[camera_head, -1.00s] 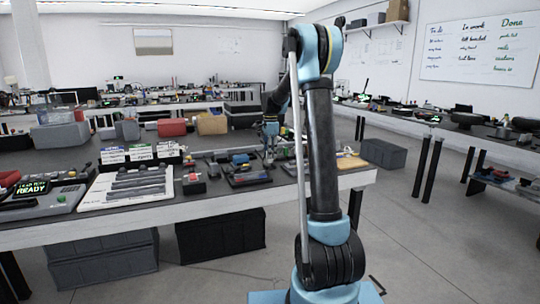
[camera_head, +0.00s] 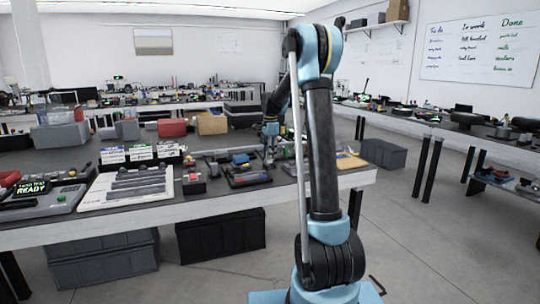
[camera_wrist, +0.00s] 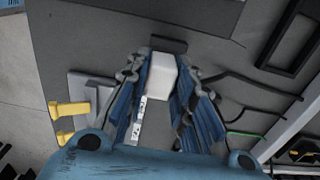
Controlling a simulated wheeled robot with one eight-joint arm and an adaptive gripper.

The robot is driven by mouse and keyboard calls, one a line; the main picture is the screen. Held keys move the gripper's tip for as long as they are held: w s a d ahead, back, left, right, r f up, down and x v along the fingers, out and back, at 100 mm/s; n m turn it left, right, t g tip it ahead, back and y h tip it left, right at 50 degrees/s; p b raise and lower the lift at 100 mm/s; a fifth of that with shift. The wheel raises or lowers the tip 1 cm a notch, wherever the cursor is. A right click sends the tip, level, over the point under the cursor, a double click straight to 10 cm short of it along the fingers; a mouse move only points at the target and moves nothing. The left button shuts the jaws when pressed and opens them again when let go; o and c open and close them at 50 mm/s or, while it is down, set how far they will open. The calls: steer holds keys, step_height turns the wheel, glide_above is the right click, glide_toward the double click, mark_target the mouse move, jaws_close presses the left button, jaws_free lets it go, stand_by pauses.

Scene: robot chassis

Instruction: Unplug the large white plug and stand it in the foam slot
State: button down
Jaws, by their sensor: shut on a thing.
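In the wrist view a large white plug (camera_wrist: 161,78) sits between the two blue ribbed fingers of my gripper (camera_wrist: 163,84), which is shut on it. A dark block (camera_wrist: 168,44) lies just beyond the plug's far end; I cannot tell whether they touch. In the head view my gripper (camera_head: 269,151) is low over the bench, among small dark trays, and the plug cannot be made out there. I cannot tell whether the plug is in a socket, nor pick out the foam slot.
In the wrist view a grey plate with yellow pieces (camera_wrist: 69,110) is left of my fingers. Dark cables (camera_wrist: 255,88) run to the right, and a black frame (camera_wrist: 291,36) lies upper right. In the head view a white rack (camera_head: 127,188) and a red-buttoned box (camera_head: 193,184) stand left on the bench.

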steer(key=shift+f, duration=1.1)
steer(key=c, duration=1.3)
jaws_free()
step_height(320, 180, up, 12)
steer(key=shift+f, duration=0.1)
